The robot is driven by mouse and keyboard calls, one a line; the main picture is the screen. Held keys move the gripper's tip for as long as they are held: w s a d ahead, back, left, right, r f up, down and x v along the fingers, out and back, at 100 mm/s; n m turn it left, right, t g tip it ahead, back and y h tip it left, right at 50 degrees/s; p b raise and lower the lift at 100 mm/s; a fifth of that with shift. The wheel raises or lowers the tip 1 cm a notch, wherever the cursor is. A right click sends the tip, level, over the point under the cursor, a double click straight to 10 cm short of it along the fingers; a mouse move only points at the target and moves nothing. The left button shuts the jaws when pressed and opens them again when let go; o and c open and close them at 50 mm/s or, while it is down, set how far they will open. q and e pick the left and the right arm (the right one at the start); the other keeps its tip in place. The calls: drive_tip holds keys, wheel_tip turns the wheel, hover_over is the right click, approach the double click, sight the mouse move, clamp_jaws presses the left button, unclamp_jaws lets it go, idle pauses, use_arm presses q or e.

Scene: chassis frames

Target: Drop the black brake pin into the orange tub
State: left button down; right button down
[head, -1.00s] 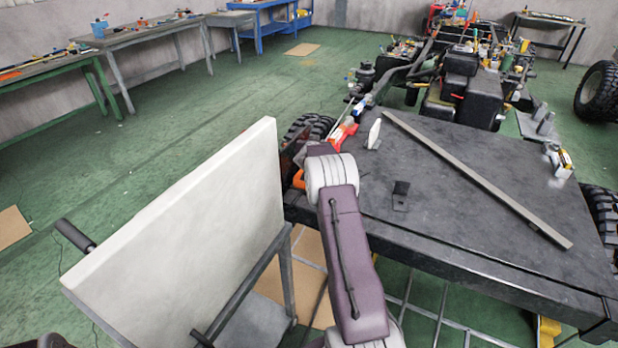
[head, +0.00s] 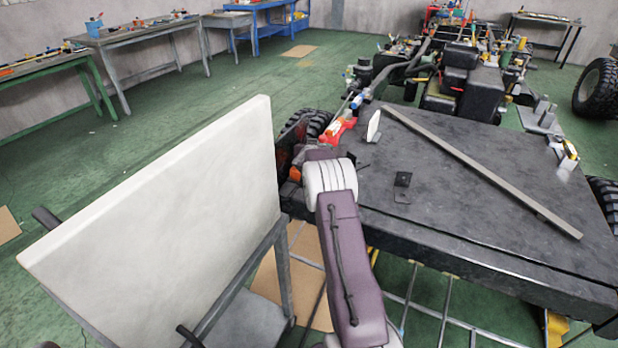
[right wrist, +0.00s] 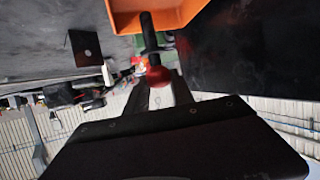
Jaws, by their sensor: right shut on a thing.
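The black brake pin (right wrist: 149,34) shows in the right wrist view as a dark rod, with a red ball at its near end. My right gripper (right wrist: 160,88) is shut on it near the red ball. The orange tub (right wrist: 185,12) is at the top of that view, and the pin's far end overlaps its edge; I cannot tell whether the pin is over the tub or beside it. In the head view only a small orange patch (head: 295,174) shows left of my right wrist, which hides the gripper and pin. My left gripper is not in view.
A dark flat table (head: 470,235) fills the right, bearing a long grey bar (head: 480,172) and a small black bracket (head: 402,188). A pale tilted panel on a cart (head: 160,220) stands close on the left. A vehicle chassis (head: 460,85) is behind.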

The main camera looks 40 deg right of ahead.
drive_tip(key=c, duration=1)
unclamp_jaws()
drive_tip(key=shift+s+a+r, duration=0.15)
drive_tip(key=shift+s+a, duration=0.1)
drive_tip(key=v, duration=0.8)
drive_tip(key=shift+s+b, duration=0.15)
drive_tip(key=shift+b, duration=0.15)
drive_tip(key=shift+a, duration=0.1)
